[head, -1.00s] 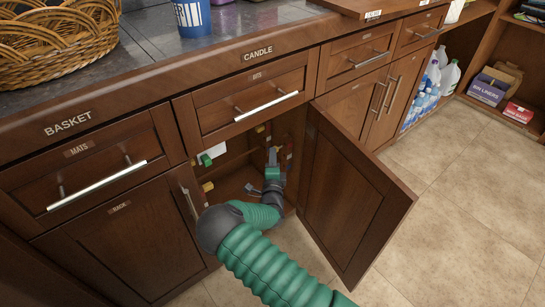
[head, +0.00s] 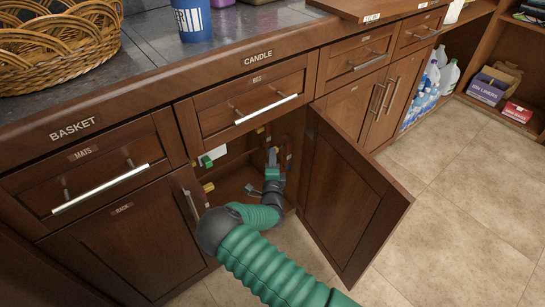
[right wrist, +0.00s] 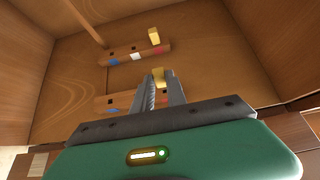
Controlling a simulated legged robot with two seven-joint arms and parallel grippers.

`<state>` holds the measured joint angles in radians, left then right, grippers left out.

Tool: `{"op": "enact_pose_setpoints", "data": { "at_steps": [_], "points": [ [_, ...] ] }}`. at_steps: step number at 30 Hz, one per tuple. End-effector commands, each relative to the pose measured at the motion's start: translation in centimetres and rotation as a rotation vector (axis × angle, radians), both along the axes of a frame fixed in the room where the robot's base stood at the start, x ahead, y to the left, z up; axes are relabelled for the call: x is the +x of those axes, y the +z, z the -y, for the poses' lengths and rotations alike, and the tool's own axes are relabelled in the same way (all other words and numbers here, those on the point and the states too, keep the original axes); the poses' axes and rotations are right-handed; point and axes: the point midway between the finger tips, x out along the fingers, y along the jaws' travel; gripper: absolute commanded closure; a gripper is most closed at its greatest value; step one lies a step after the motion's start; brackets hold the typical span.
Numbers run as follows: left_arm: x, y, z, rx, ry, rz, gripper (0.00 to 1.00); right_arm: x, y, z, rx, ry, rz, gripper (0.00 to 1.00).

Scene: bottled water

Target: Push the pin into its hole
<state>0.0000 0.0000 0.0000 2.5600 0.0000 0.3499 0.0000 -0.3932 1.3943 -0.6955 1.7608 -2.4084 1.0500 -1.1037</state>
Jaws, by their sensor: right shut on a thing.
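In the right wrist view, my right gripper (right wrist: 164,82) is shut on a yellow pin (right wrist: 161,74) that shows between its fingertips. A lower wooden strip (right wrist: 118,101) with colored marks and a dark hole lies behind the fingers. The fingers hide part of it, and I cannot tell whether the pin is in a hole. An upper strip (right wrist: 128,56) has a yellow pin (right wrist: 154,36) standing out from it. In the head view, my right gripper (head: 272,157) is inside the open cabinet, small and partly dark. My left gripper is not in view.
The open cabinet door (head: 350,200) stands to the right of my right arm. A yellow block (head: 208,187) and a green and white piece (head: 206,161) are at the cabinet's left side. A drawer with a long handle (head: 266,109) is above the opening.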

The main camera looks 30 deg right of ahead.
Motion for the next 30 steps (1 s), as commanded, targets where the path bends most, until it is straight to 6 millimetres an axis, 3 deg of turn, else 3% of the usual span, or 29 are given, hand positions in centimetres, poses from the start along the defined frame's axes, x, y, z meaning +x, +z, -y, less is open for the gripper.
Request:
{"op": "enact_pose_setpoints", "data": {
  "at_steps": [30],
  "points": [
    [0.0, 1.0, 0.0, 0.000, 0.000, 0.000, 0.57, 0.0, 0.0, 0.0, 0.000, 0.000, 0.000, 1.00]
  ]
}}
